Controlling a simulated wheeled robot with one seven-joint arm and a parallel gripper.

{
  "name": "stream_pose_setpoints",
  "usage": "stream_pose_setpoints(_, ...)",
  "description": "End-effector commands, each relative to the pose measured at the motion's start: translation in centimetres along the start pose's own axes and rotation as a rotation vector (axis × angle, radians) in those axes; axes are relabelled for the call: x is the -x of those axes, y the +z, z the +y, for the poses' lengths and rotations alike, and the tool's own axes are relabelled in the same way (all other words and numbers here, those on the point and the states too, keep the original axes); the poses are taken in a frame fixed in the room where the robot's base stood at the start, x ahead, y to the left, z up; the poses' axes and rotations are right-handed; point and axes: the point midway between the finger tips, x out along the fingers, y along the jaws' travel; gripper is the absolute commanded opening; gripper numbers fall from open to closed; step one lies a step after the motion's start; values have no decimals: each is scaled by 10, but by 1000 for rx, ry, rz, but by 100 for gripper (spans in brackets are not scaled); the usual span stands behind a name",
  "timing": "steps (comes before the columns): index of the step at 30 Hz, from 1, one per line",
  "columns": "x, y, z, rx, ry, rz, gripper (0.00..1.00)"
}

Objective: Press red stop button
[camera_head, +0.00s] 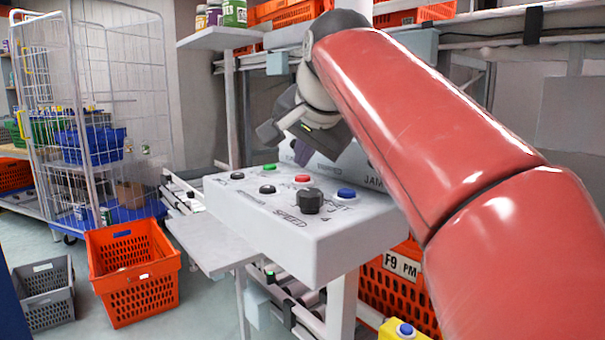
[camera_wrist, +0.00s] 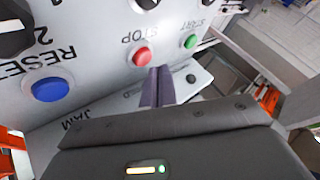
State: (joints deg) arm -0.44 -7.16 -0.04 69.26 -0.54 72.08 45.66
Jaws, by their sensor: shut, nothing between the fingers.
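The red stop button (camera_head: 302,178) sits on the top face of a light grey control box (camera_head: 330,243). In the wrist view the red button (camera_wrist: 142,56) lies beside the printed word STOP. My gripper (camera_head: 301,163) is above the far side of the box, behind the button in the head view. Its purple-grey fingers (camera_wrist: 158,72) are shut with nothing between them. In the wrist view the fingertips end just below and right of the red button. I cannot tell whether they touch the panel; the button's top is uncovered.
A green button (camera_head: 270,168), a blue button (camera_head: 346,193), a black knob (camera_head: 310,200) and black buttons (camera_head: 267,189) share the panel. An orange crate (camera_head: 133,272) and a grey crate (camera_head: 44,292) stand on the floor at left. A wire cage trolley (camera_head: 92,110) stands behind them.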

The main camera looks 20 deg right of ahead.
Motion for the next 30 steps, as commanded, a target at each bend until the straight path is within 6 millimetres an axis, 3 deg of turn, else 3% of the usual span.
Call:
stream_pose_setpoints(19, 35, -25, -25, 0, 0, 1, 0)
stream_pose_setpoints(30, 35, -25, -25, 0, 0, 0, 0)
